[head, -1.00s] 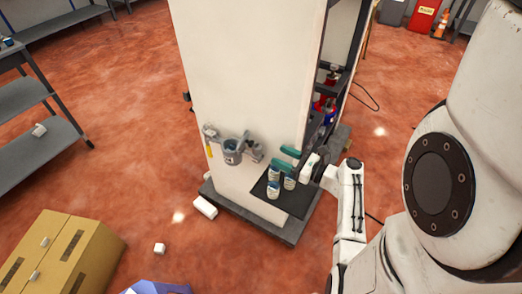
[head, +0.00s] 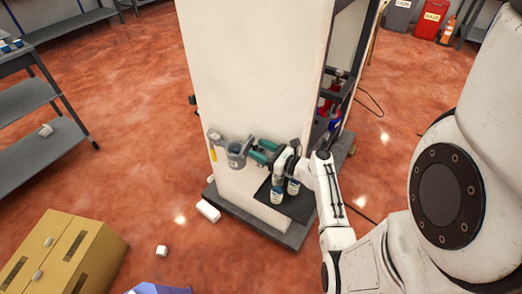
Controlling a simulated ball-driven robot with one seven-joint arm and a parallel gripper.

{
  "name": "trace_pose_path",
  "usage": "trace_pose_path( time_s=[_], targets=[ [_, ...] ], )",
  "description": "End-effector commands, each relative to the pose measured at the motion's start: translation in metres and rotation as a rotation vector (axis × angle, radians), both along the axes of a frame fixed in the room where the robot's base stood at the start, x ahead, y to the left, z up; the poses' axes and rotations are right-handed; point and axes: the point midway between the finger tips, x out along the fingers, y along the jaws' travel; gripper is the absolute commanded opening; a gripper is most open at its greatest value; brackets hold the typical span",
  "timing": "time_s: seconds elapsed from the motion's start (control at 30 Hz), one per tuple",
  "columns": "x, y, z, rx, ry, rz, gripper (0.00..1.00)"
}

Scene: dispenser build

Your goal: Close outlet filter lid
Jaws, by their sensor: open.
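The outlet filter (head: 237,153) is a grey round housing with a pale label, mounted on the front of the white dispenser panel (head: 250,80). Its lid is too small to tell apart clearly, so I cannot say how it stands. A yellow-tipped part (head: 213,153) hangs just left of the housing. My gripper (head: 257,152), with green fingers, is open just right of the housing. It points left toward it and partly hides the fittings there. I cannot tell whether the fingers touch anything.
A white cylinder (head: 208,211) and a small white block (head: 162,251) lie on the floor. Cardboard boxes (head: 62,262) stand at lower left. Shelving (head: 45,90) is at left. The floor between is mostly open.

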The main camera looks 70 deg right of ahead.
Motion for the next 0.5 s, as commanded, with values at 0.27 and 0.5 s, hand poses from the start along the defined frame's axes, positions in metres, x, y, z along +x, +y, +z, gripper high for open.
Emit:
trace_pose_path(
  time_s=[0.27,0.5],
  targets=[
    [-0.0002,0.0003,-0.0001,0.000,0.000,0.000,0.32],
    [-0.0003,0.0003,-0.0001,0.000,0.000,0.000,0.09]
  ],
)
